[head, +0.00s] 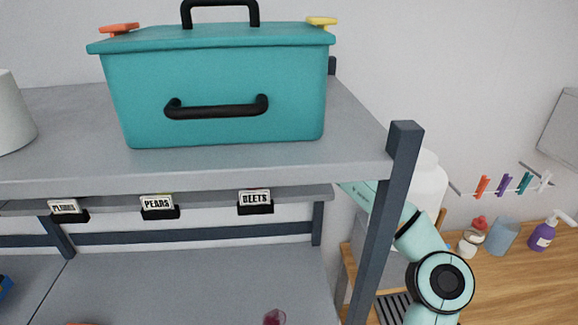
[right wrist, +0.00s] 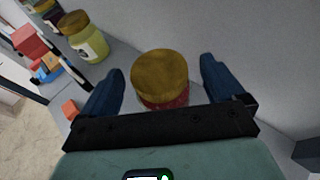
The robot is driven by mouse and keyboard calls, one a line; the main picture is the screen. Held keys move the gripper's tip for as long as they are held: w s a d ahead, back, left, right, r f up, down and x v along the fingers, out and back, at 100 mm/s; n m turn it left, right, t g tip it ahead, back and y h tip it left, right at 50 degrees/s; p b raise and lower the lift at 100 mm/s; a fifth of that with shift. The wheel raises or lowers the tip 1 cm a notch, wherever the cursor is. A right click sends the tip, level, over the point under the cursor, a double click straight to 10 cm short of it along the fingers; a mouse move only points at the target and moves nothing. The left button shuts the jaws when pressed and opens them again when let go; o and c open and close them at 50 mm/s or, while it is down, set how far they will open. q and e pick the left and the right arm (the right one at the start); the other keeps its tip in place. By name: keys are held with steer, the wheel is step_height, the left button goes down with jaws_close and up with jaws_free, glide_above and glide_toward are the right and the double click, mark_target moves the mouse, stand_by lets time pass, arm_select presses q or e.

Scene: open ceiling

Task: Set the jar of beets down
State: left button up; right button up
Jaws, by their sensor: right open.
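The jar of beets (right wrist: 165,98), with a gold lid and dark red contents, stands on a grey surface in the right wrist view. My right gripper (right wrist: 162,66) is open, with one dark finger on each side of the jar and visible gaps to the lid. In the head view the shelf's BEETS label (head: 255,198) is on the ledge edge; my right arm reaches in behind the right post. The jar and right gripper are hidden there by the shelf. My left gripper is in neither view.
A yellow jar (right wrist: 87,42) stands off to the left in the right wrist view. The shelf also bears a PEARS label (head: 157,202) and a PLUMS label (head: 64,206). A teal box (head: 215,85) sits on top. A dark post (head: 385,210) stands at the right.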

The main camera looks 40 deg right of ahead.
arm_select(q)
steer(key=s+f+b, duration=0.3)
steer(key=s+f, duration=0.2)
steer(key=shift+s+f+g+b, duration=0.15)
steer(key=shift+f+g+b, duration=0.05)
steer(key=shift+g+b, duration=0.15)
arm_select(e)
steer(key=s+d, duration=0.1)
steer(key=s, duration=0.6)
steer(key=s+d+r, duration=0.1)
steer(key=s+d, duration=0.1)
steer(key=s, duration=0.5)
steer(key=shift+s+d, duration=0.25)
steer(key=shift+s, duration=0.1)
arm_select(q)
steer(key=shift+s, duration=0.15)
